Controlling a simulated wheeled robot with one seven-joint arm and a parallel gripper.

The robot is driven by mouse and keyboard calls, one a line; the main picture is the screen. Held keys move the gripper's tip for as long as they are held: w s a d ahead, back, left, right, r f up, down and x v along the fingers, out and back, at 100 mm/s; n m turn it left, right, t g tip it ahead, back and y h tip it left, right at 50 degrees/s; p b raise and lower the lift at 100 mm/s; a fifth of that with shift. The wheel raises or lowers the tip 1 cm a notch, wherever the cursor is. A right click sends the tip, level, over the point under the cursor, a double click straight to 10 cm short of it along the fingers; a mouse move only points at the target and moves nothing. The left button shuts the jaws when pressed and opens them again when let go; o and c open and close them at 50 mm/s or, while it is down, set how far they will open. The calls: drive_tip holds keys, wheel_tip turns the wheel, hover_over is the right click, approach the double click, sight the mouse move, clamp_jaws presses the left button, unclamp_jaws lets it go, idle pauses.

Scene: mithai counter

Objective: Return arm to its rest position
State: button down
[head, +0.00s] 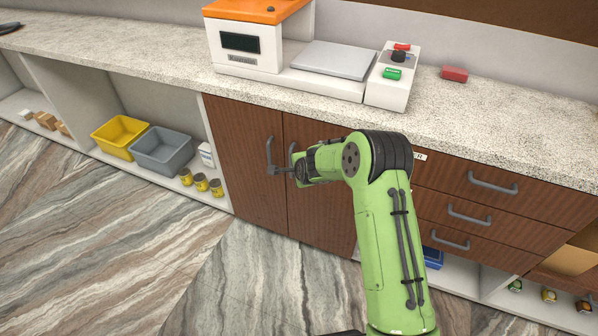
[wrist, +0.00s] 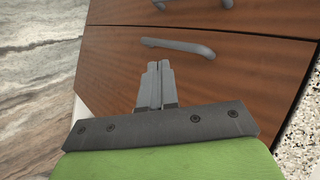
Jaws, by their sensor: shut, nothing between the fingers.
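My green arm reaches up from the bottom of the head view and bends toward the cabinet doors. My gripper (head: 275,170) is at the left end of the arm, in front of the brown wooden doors (head: 245,145). In the wrist view my gripper (wrist: 158,72) has its two grey fingers together with nothing between them. A grey door handle (wrist: 178,46) shows just beyond the fingertips in that view. I cannot tell whether the fingertips touch it. In the head view the arm hides part of the right door.
A speckled counter (head: 130,52) runs above the cabinets with a scale (head: 335,60) and a red block (head: 454,74) on it. Drawers (head: 480,205) are right of my arm. Open shelves at left hold yellow (head: 118,134) and grey bins (head: 160,150). The floor (head: 110,240) is clear.

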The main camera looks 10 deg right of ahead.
drive_tip(key=p+v, duration=0.1)
drive_tip(key=v, duration=0.6)
drive_tip(key=shift+s+a, duration=0.2)
drive_tip(key=shift+a, duration=0.2)
drive_tip(key=s+d+r+n+g+h, duration=0.15)
drive_tip(key=s+r+n, duration=0.25)
drive_tip(key=s+r, duration=0.45)
drive_tip(key=s+d+r+n, duration=0.2)
drive_tip(key=s+r+n, duration=0.3)
drive_tip(key=s+r, duration=0.3)
drive_tip(key=s+d+r+n+g, duration=0.15)
drive_tip(key=s+n, duration=0.25)
drive_tip(key=s, duration=0.6)
drive_tip(key=s+d+r+n+g, duration=0.1)
drive_tip(key=s+r+n, duration=0.2)
drive_tip(key=s, duration=0.8)
wheel_tip(320, 180, up, 13)
drive_tip(key=p, duration=1.3)
drive_tip(key=shift+s+a+f, duration=0.2)
drive_tip(key=shift+s, duration=0.2)
